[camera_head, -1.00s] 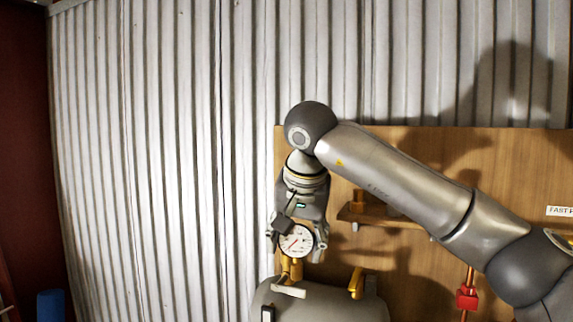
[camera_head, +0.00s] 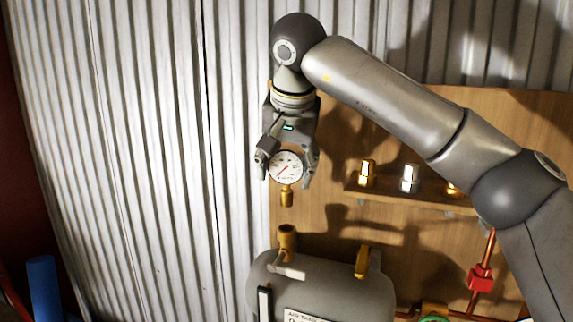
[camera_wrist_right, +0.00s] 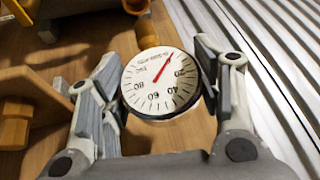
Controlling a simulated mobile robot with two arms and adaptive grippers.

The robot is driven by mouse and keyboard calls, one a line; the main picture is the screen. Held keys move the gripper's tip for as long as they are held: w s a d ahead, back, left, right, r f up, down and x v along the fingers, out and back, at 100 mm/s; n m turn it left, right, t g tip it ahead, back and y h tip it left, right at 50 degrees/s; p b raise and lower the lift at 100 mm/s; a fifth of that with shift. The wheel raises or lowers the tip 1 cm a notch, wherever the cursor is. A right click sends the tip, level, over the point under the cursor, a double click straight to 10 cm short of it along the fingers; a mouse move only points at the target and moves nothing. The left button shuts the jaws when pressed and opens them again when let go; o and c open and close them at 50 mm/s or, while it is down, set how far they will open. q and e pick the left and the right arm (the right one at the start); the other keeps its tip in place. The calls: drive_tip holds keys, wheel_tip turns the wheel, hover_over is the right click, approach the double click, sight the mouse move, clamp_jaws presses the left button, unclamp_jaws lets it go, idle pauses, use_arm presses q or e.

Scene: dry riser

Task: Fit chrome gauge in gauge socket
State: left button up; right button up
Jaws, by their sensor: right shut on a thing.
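The chrome gauge (camera_head: 286,166) has a round white dial with a red needle and a brass stem pointing down. My right gripper (camera_head: 285,168) is shut on it, a finger on each side of the dial. In the right wrist view the gauge (camera_wrist_right: 160,82) sits between the finger pads of my right gripper (camera_wrist_right: 158,85). The gauge socket looks to be the upright brass fitting (camera_head: 287,238) on top of the grey tank. The stem hangs above this fitting with a visible gap, roughly in line with it in the head view. My left gripper is not in view.
The grey tank (camera_head: 335,292) has a second brass fitting (camera_head: 362,262) at right. A wooden shelf (camera_head: 400,196) on the backboard holds brass and silver fittings. Red valve (camera_head: 480,278) is on a copper pipe at right. Corrugated wall (camera_head: 130,150) fills the left.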

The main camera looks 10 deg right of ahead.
sight(287, 190)
drive_tip(key=shift+w, duration=0.3)
drive_tip(key=shift+w+d+f, duration=0.1)
drive_tip(key=shift+w+f, duration=0.05)
drive_tip(key=shift+f, duration=0.1)
drive_tip(key=shift+s+f+b, duration=0.3)
drive_tip(key=shift+s+f, duration=0.15)
drive_tip(key=shift+s, duration=0.1)
drive_tip(key=shift+f, duration=0.2)
drive_tip(key=shift+b+x, duration=0.4)
drive_tip(key=shift+x, duration=0.45)
drive_tip(key=shift+s+f+b, duration=0.3)
drive_tip(key=shift+f+b, duration=0.15)
drive_tip(key=shift+f, duration=0.35)
drive_tip(key=shift+f+b, duration=0.45)
drive_tip(key=shift+f, duration=0.3)
drive_tip(key=shift+w, duration=0.1)
